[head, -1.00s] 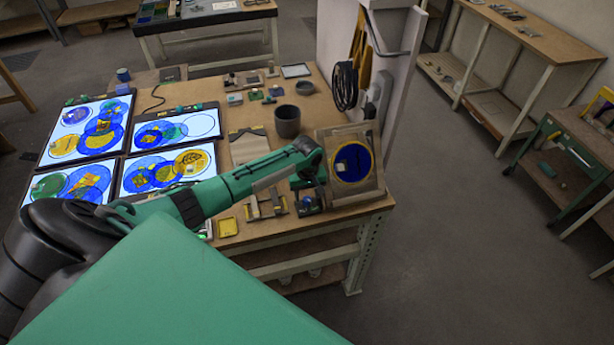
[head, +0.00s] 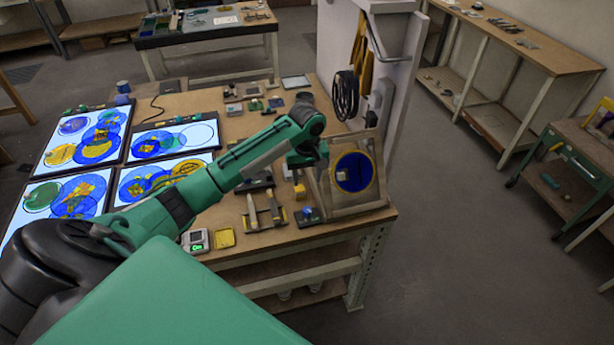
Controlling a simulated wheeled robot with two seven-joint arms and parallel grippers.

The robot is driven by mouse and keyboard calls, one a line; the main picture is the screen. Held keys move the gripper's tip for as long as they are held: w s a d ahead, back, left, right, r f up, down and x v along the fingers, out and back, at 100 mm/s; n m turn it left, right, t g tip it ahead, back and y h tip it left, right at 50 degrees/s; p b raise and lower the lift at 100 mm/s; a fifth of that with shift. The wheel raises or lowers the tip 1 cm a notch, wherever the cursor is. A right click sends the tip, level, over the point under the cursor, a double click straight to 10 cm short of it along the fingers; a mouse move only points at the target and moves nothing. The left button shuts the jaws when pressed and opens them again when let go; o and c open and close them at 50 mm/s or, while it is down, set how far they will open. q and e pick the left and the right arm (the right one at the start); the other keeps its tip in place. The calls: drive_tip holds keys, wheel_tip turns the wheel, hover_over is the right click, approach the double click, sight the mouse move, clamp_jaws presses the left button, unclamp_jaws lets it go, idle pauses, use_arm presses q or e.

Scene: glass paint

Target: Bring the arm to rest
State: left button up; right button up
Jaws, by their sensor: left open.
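My left arm reaches in from the left across the bench. Its wrist is bent over the front right part of the bench, and my left gripper (head: 303,163) hangs below it, pointing down. It is open, and I see nothing held in it; the fingertips are small and partly hidden. It is just left of a tilted wooden stand (head: 366,209) with a round blue disc (head: 353,171). I cannot tell whether it is clear of the stand's edge. My right gripper is not in view.
On the wooden bench (head: 225,120), lit panels (head: 90,145) with coloured glass circles lie at left. A yellow tray (head: 224,238) and a small scale (head: 196,241) lie near the front edge. A white post (head: 392,60) stands behind. Open floor (head: 450,240) lies to the right.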

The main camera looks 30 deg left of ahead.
use_arm(q)
drive_tip(key=s+d+f+m+t+h, duration=0.1)
drive_tip(key=s+d+f+m, duration=0.3)
drive_tip(key=s+d, duration=0.35)
drive_tip(key=s+d+f+m+t, duration=0.1)
drive_tip(key=s+d+f+m, duration=0.35)
drive_tip(key=s+d, duration=0.35)
drive_tip(key=s+a+r+m+t, duration=0.1)
drive_tip(key=s+r, duration=0.1)
drive_tip(key=s, duration=0.6)
drive_tip(key=s+a+r+m+t, duration=0.1)
drive_tip(key=s+r+m, duration=0.1)
drive_tip(key=s, duration=0.7)
wheel_tip(320, 180, down, 32)
drive_tip(key=w+g+b, duration=0.1)
drive_tip(key=g+b, duration=0.1)
drive_tip(key=b, duration=0.1)
drive_tip(key=s+a+f+b, duration=0.1)
drive_tip(key=s+f+b, duration=0.1)
drive_tip(key=s+f, duration=0.8)
drive_tip(key=s+a+f+g+y+b, duration=0.1)
drive_tip(key=s+a+f, duration=0.1)
drive_tip(key=s+f, duration=0.8)
wheel_tip(320, 180, down, 5)
drive_tip(key=shift+f+b, duration=0.1)
drive_tip(key=shift+b, duration=0.3)
